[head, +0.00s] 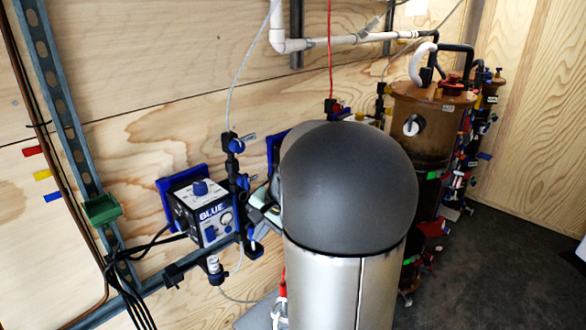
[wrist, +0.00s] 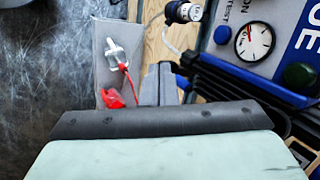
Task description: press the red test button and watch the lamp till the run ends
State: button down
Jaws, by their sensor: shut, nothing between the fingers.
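The unit labelled BLUE (head: 205,210) is on the wall rail left of centre in the head view, with a round dial on its face. In the wrist view its panel (wrist: 284,44) is at the upper right, with a white dial (wrist: 255,41), TEST lettering, a dark round part (wrist: 222,34) and a dark green round part (wrist: 298,75). I cannot tell which of these is the lamp, and I make out no red button on it. My gripper (wrist: 159,72) is shut and empty, left of the panel and apart from it. Its fingertips are hidden in the head view.
A brown canister (head: 420,130) and many coloured valves stand at the right in the head view. Black cables (head: 125,285) hang at the lower left.

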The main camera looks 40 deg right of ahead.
jog(key=s+d+r+m+t+h+p, duration=0.1)
jog(key=d+m, duration=0.4)
jog(key=d, duration=1)
jog(key=s+d+m+t+h+p, duration=0.1)
jog(key=d+m, duration=0.5)
jog(key=d, duration=1)
jog(key=s+t+h, duration=0.1)
jog(key=s+t, duration=0.1)
jog(key=shift+s+r, duration=0.35)
jog(key=shift+s, duration=0.05)
jog(key=w+p, duration=0.3)
jog(key=w, duration=0.6)
jog(key=shift+a, duration=0.4)
jog(key=shift+w, duration=0.35)
